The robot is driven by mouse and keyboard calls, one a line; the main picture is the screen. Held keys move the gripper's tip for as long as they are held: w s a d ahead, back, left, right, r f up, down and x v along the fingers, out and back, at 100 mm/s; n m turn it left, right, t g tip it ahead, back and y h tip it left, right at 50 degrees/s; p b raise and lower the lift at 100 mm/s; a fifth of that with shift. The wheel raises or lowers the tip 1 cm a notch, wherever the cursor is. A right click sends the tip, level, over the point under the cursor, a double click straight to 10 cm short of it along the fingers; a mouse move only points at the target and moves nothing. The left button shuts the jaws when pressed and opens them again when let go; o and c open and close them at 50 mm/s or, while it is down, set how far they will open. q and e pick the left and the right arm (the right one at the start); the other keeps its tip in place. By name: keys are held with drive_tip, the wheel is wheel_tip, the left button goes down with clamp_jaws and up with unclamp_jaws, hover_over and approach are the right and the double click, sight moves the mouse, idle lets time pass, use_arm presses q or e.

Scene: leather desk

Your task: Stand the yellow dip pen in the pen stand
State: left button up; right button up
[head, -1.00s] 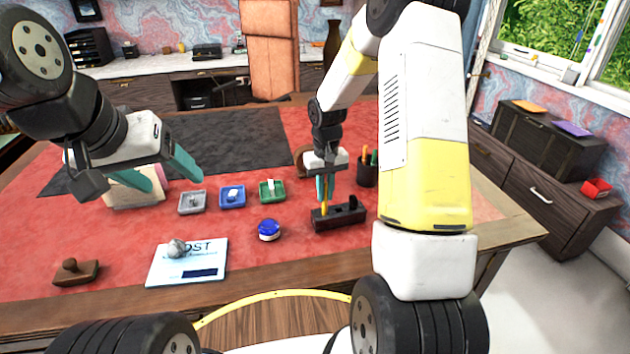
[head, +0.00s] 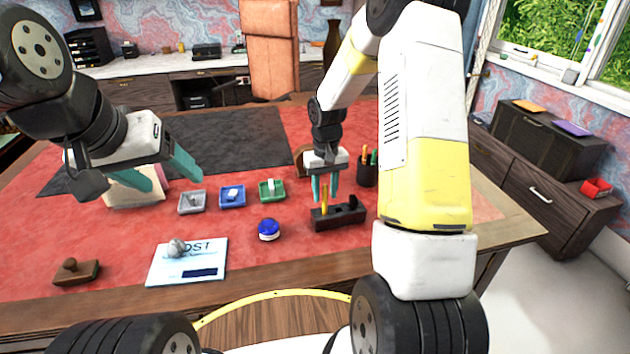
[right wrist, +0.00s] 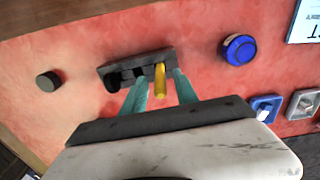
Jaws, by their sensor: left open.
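The yellow dip pen (head: 324,200) stands upright in the left part of the dark pen stand (head: 340,222). My right gripper (head: 325,198) is above the stand, with its teal fingers apart on either side of the pen. In the right wrist view the pen (right wrist: 160,80) stands in the stand (right wrist: 115,72) between the open fingertips (right wrist: 159,88), with a gap on each side. My left gripper (head: 170,172) is open and empty above the left side of the desk, in front of a cream block.
A dark pen cup (head: 367,172) stands behind the pen stand. A blue round pot (head: 269,229) is to its left. Grey (head: 192,202), blue (head: 232,197) and green (head: 272,190) trays lie further left. A paper (head: 187,270) and wooden stamp (head: 75,271) lie in front.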

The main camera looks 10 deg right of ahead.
wheel_tip(320, 180, up, 11)
drive_tip(key=shift+r, duration=0.2)
drive_tip(key=s+r+t, duration=0.3)
drive_tip(key=s+r, duration=0.8)
drive_tip(key=r, duration=0.1)
drive_tip(key=s+a+r+t+y, duration=0.2)
drive_tip(key=s+t, duration=0.1)
drive_tip(key=s, duration=1)
drive_tip(key=shift+r+m, duration=0.3)
drive_tip(key=shift+r, duration=0.1)
drive_tip(key=shift+s+a, duration=0.1)
